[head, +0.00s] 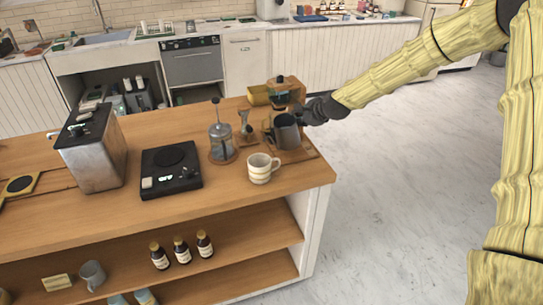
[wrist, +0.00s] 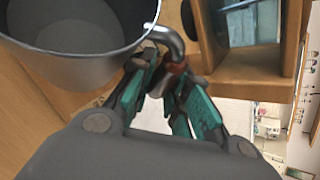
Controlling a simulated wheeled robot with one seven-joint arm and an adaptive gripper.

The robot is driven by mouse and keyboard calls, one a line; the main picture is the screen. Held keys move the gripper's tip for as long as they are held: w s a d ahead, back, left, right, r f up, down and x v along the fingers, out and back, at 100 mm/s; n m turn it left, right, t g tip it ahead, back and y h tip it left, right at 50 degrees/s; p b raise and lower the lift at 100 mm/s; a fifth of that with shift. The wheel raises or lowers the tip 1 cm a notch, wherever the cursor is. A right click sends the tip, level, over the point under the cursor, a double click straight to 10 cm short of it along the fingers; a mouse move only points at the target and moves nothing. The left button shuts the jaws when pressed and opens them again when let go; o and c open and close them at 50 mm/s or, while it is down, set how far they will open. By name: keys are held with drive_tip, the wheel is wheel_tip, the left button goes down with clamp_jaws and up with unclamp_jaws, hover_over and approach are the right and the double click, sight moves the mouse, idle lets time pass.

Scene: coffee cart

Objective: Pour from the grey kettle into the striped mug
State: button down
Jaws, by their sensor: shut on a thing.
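The grey kettle (head: 286,132) is near the right end of the wooden counter, just behind the striped mug. My gripper (head: 314,112) comes in from the right and is shut on its handle. In the wrist view, the kettle's (wrist: 75,45) open rim and grey inside show at the upper left, and my fingers (wrist: 165,78) close around the curved metal handle. The kettle looks roughly upright; I cannot tell whether it touches the counter. The cream striped mug (head: 260,171) stands upright near the front edge, left of and nearer than the kettle. The wrist view does not show the mug.
A glass press (head: 221,146) stands left of the kettle, with a black scale (head: 171,170) and a metal machine (head: 93,150) further left. A wooden stand (head: 257,96) is behind the kettle. The counter's (head: 220,194) right edge is close by. Bottles stand on the shelf below.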

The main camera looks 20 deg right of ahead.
drive_tip(key=shift+r, duration=0.25)
drive_tip(key=shift+s+r, duration=0.1)
drive_tip(key=shift+r, duration=0.25)
drive_tip(key=shift+r, duration=0.1)
idle(0.6)
drive_tip(key=shift+r+n+p, duration=0.3)
drive_tip(key=shift+r, duration=0.05)
drive_tip(key=shift+r+t+h, duration=0.15)
drive_tip(key=shift+t+h, duration=0.15)
drive_tip(key=shift+s+a+r, duration=0.1)
drive_tip(key=shift+a+r, duration=0.05)
drive_tip(key=shift+r, duration=0.1)
drive_tip(key=shift+r, duration=0.2)
idle(0.5)
drive_tip(key=shift+r, duration=0.25)
idle(0.4)
